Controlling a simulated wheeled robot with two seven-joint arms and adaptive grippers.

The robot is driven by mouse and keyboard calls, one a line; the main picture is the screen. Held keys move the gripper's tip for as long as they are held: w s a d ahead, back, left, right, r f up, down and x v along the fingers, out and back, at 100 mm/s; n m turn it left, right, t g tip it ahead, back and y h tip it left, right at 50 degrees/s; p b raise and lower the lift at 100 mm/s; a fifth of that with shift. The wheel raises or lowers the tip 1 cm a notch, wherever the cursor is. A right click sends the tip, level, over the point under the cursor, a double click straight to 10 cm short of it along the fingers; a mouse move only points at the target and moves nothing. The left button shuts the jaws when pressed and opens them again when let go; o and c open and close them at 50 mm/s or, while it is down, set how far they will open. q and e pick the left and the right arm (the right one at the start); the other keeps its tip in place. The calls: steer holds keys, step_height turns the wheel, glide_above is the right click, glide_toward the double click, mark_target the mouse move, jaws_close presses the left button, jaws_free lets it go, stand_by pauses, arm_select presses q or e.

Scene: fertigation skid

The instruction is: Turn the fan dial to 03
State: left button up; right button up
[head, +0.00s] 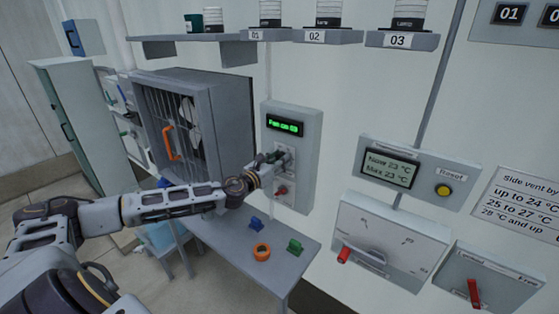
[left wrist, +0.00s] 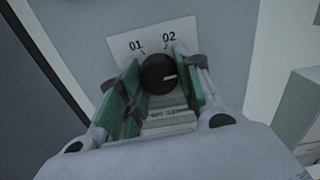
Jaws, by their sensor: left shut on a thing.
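The fan control box (head: 292,190) is on the wall, with a green-lit display (head: 285,127) that seems to read "Fan on 03", though the digits are small. My left gripper (head: 277,157) is at the dial plate below the display. In the left wrist view, the black round fan dial (left wrist: 158,73) sits between the green finger pads of my left gripper (left wrist: 160,85), which is shut on it. The dial's white mark points right, slightly downward. Labels 01 and 02 show above it; the 03 label is not visible, with a finger covering that side. My right gripper is not in view.
A red switch (head: 281,190) is low on the control box. A table (head: 232,238) below holds an orange ring (head: 262,252) and blue and green pieces. A caged fan housing (head: 205,120) is left; a temperature display box (head: 420,172) and red-lever panels are right.

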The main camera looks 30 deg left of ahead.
arm_select(q)
steer(key=shift+f+m, duration=0.15)
steer(key=shift+m, duration=0.35)
steer(key=o, duration=1)
steer(key=shift+s, duration=0.2)
steer(key=shift+s+a, duration=0.15)
steer(key=shift+s, duration=1.8)
steer(key=shift+s+a, duration=0.15)
steer(key=shift+s, duration=1.75)
steer(key=shift+s+a, duration=0.15)
steer(key=shift+s, duration=1.8)
